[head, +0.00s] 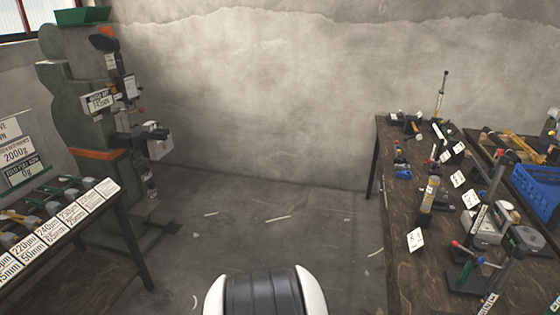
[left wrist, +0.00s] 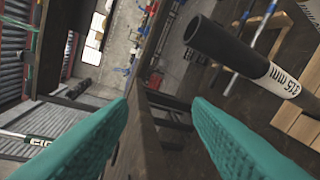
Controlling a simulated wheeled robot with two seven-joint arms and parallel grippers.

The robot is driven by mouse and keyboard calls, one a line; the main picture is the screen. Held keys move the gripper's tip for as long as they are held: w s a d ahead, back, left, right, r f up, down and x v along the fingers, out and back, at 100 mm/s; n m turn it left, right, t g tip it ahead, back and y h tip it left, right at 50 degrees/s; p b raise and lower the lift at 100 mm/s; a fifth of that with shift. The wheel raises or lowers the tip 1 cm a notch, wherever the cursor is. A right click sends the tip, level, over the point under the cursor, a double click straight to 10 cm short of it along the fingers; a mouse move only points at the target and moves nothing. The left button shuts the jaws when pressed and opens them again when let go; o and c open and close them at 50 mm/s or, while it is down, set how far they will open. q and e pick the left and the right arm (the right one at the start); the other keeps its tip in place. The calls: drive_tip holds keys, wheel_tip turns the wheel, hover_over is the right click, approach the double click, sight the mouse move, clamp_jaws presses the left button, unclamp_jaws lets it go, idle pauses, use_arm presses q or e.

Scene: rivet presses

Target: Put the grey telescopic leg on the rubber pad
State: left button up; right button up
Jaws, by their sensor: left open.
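In the left wrist view my left gripper (left wrist: 160,107) is open, with its two teal padded fingers apart and nothing held between them. A dark grey tube (left wrist: 228,48) with an open round end and a white band reading "315 mm" shows beyond the fingers at the upper right, apart from them. It may be the grey telescopic leg, but I cannot tell for sure. I cannot make out the rubber pad in either view. My right gripper is in neither view.
A tall green press (head: 92,105) stands at the left behind a bench with labelled cards (head: 58,226). A wooden workbench (head: 392,240) at the right carries small presses, cards and tools. A blue crate (head: 540,188) is at the far right. The middle floor (head: 270,212) is mostly clear, with scattered scraps.

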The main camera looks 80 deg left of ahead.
use_arm(q)
drive_tip(key=s+a+f+n+g+y, duration=0.35)
drive_tip(key=s+f+n, duration=0.25)
drive_tip(key=s+f, duration=0.7)
drive_tip(key=s+f+n+g, duration=0.3)
drive_tip(key=s+f, duration=0.2)
drive_tip(key=s, duration=0.6)
drive_tip(key=s+a+f+n+g+y, duration=0.1)
drive_tip(key=s+f+n+g, duration=0.2)
drive_tip(key=s+f, duration=0.3)
drive_tip(key=s+f+n+g+y, duration=0.1)
drive_tip(key=s+f+n+g, duration=0.2)
drive_tip(key=s, duration=1.3)
wheel_tip(320, 180, down, 3)
drive_tip(key=shift+a+f+n, duration=0.1)
drive_tip(key=shift+a+n, duration=0.15)
drive_tip(key=shift+n, duration=0.05)
drive_tip(key=shift+g, duration=0.25)
wheel_tip(320, 180, down, 3)
drive_tip(key=b, duration=0.3)
drive_tip(key=shift+w, duration=0.1)
